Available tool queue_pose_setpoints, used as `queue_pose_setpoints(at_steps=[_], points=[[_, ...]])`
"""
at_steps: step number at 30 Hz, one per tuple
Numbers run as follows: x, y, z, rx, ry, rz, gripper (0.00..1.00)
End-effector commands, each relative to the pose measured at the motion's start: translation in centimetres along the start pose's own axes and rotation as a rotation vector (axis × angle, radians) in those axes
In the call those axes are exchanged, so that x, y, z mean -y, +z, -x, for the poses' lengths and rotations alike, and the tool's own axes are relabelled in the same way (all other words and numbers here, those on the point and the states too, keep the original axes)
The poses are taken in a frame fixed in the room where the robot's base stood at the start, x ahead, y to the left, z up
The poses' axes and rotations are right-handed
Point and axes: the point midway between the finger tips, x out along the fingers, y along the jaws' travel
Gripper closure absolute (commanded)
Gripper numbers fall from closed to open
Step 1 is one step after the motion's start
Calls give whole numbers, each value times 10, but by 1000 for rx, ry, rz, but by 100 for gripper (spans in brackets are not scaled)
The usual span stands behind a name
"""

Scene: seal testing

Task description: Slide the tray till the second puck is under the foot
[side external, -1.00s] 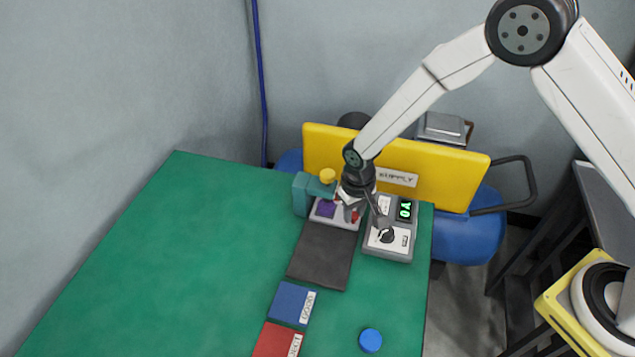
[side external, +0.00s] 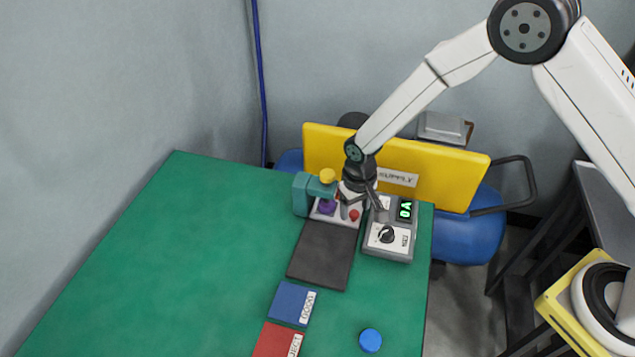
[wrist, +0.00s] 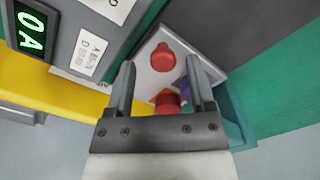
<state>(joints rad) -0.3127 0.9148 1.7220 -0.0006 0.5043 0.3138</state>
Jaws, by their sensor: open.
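The pale grey tray (side external: 346,220) lies at the far end of the green table, against the teal press (side external: 302,194) with its yellow knob. A purple puck (side external: 327,207) shows at the press head; whether it is centred under the foot is hidden. A red knob-like piece (side external: 354,214) stands on the tray, and another red piece (wrist: 166,102) lies between my fingers in the wrist view. My gripper (side external: 355,200) is open above the tray. In the wrist view my gripper (wrist: 160,78) straddles that red piece without visibly clamping it. The purple puck is partly behind the right finger.
A grey box (side external: 388,238) with a dial and green display stands close right of the tray. A dark mat (side external: 320,262), blue pad (side external: 290,303), red pad (side external: 272,341) and blue disc (side external: 370,340) lie nearer. The table's left is clear.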

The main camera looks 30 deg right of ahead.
Motion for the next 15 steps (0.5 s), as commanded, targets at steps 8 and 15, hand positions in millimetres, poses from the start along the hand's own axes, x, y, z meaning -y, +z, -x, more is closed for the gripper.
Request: queue_pose_setpoints(at_steps=[8, 15], points=[[0, 0, 25, -3, -1, 0, 31], [0, -1, 53, -4, -1, -1, 31]])
